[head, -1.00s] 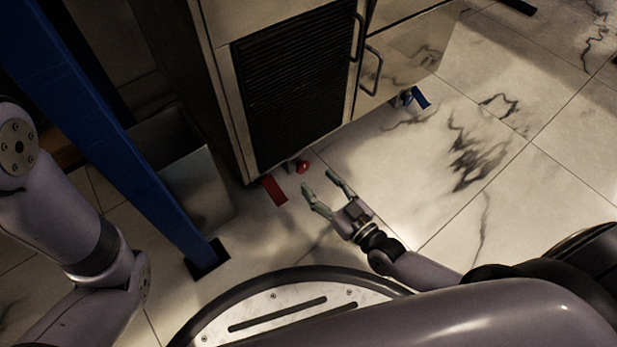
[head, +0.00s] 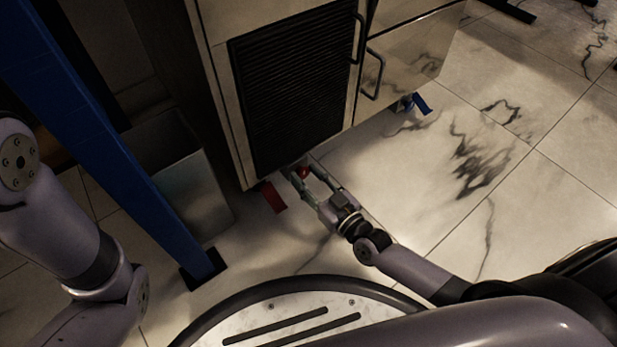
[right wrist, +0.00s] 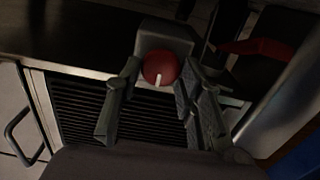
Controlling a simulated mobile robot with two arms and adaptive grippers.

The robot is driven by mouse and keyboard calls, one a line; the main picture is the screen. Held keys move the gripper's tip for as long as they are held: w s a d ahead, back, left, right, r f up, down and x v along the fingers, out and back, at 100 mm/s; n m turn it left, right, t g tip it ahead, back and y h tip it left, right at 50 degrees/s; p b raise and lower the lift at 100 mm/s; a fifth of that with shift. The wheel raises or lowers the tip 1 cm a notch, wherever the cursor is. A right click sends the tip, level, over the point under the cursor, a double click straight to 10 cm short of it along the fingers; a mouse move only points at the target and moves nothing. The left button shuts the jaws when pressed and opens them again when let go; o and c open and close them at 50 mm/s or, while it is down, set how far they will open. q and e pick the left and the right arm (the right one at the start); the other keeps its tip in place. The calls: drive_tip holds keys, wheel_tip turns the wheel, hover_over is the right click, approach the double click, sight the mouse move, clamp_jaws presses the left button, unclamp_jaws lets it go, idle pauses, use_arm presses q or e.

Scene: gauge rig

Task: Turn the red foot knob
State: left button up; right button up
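The red foot knob (head: 304,173) is low at the front bottom corner of the metal cabinet, close to the floor. In the right wrist view the red knob (right wrist: 160,69) is round with a white mark pointing down in the picture, in front of a grey block. My right gripper (head: 302,169) reaches it with open fingers, one on each side of the knob. In the right wrist view the right gripper's fingers (right wrist: 159,72) flank the knob; a gap shows on the left, and contact on the right is unclear. My left gripper is out of view.
The cabinet (head: 222,95) has a black grille and handles. A red tag (head: 273,197) lies beside the knob, and a blue tag (head: 420,103) is farther right. A blue post (head: 120,150) and a grey bin (head: 205,185) stand left.

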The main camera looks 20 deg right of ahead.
drive_tip(key=c, duration=0.6)
drive_tip(key=shift+m+p, duration=0.55)
drive_tip(key=shift+m, duration=0.45)
drive_tip(key=m+p, duration=0.1)
drive_tip(key=m, duration=0.1)
drive_tip(key=shift+m, duration=0.3)
drive_tip(key=m+p, duration=0.1)
drive_tip(key=m, duration=0.3)
drive_tip(key=shift+d, duration=0.15)
drive_tip(key=m, duration=0.6)
drive_tip(key=shift+f, duration=0.2)
drive_tip(key=m, duration=0.4)
drive_tip(key=shift+f+m, duration=0.1)
drive_tip(key=shift+m, duration=0.3)
